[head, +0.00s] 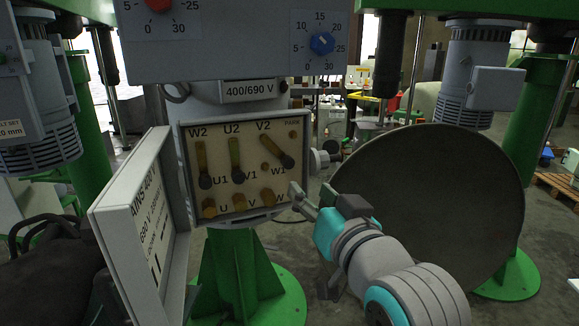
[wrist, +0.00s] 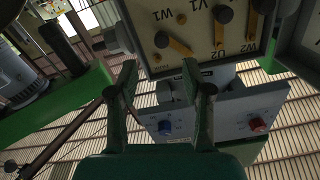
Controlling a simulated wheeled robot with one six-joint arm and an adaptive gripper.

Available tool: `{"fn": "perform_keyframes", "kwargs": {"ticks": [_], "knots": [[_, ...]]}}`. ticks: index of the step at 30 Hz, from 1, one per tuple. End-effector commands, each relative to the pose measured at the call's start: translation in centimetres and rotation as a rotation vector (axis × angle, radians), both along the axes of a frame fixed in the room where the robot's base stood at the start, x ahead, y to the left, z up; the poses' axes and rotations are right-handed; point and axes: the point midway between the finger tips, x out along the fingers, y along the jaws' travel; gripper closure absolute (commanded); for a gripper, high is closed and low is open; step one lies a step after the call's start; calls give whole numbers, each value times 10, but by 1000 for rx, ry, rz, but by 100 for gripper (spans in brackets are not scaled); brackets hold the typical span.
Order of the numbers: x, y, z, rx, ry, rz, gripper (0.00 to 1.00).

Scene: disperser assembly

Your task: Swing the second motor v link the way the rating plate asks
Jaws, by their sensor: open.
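The open terminal box (head: 187,160) faces me with three brass links on its board. The V link (head: 279,152) runs slantwise from the post under V2 down right to its dark knob, right of the bare W1 post (head: 265,167). The W2 link (head: 202,158) and U2 link (head: 234,157) hang upright to the posts at U1 and V1. The rating plate (head: 249,91) above reads 400/690 V. My gripper (head: 301,194) is open and empty, just off the box's lower right. In the wrist view the V link (wrist: 176,47) lies beyond my fingers (wrist: 160,75), apart from them.
The box's lid (head: 142,220) hangs open at the left with a partly readable mains 400 V text. A dial panel (head: 235,40) is above the box. A large grey disc (head: 425,205) stands right of my gripper. Green columns (head: 525,150) flank the place.

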Motion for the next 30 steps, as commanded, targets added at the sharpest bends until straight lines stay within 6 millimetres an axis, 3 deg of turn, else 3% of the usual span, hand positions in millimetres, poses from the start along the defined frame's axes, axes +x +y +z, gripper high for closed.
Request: {"fn": "perform_keyframes", "kwargs": {"ticks": [8,21,30], "knots": [[16,8,5,0,0,3,50],[83,37,5,0,-1,4,50],[99,43,5,1,-2,3,50]]}}
